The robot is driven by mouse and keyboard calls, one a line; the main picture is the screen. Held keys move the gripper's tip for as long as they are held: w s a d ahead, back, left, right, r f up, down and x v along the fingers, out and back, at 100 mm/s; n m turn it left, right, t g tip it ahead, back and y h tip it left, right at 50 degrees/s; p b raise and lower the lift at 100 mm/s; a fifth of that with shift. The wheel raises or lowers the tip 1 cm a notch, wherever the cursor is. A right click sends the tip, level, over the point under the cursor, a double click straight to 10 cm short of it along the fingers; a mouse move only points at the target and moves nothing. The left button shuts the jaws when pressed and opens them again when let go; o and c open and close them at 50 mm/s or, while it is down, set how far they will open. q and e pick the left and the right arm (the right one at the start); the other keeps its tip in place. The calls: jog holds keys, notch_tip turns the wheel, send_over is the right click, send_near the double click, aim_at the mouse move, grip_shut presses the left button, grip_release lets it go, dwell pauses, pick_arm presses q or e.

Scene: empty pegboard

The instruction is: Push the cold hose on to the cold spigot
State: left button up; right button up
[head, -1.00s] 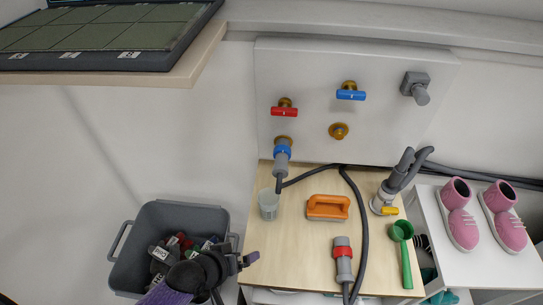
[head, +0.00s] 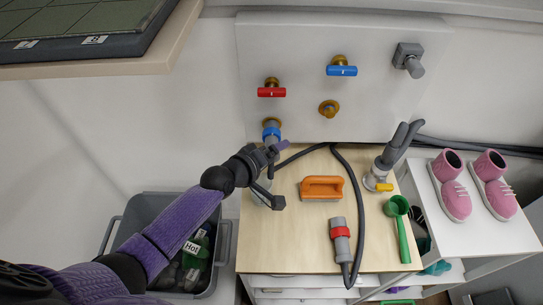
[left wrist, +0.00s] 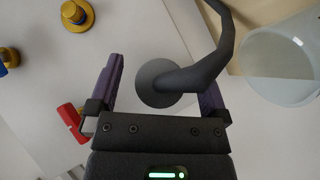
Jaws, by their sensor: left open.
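The blue-ringed hose connector (head: 271,131) sits on the brass outlet below the red valve handle (head: 271,88). The bare brass spigot (head: 329,109) below the blue valve handle (head: 341,67) has no hose on it; it also shows in the left wrist view (left wrist: 76,15). My left gripper (head: 280,173) is open in front of the blue-ringed connector and hides its lower part. In the left wrist view, the connector's grey end (left wrist: 150,88) and bent hose lie between the parted fingers, with no clear grip. My right gripper is out of view.
A red-ringed hose connector (head: 340,242) lies on the wooden top (head: 290,245). An orange-handled brush (head: 321,188), a green scoop (head: 398,210) and a grey sprayer (head: 385,172) are nearby. A clear cup (left wrist: 285,60) stands close to my gripper. A grey bin (head: 222,240) is at lower left.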

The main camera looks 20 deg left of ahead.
pick_arm(q)
grip_shut()
dwell(0.8)
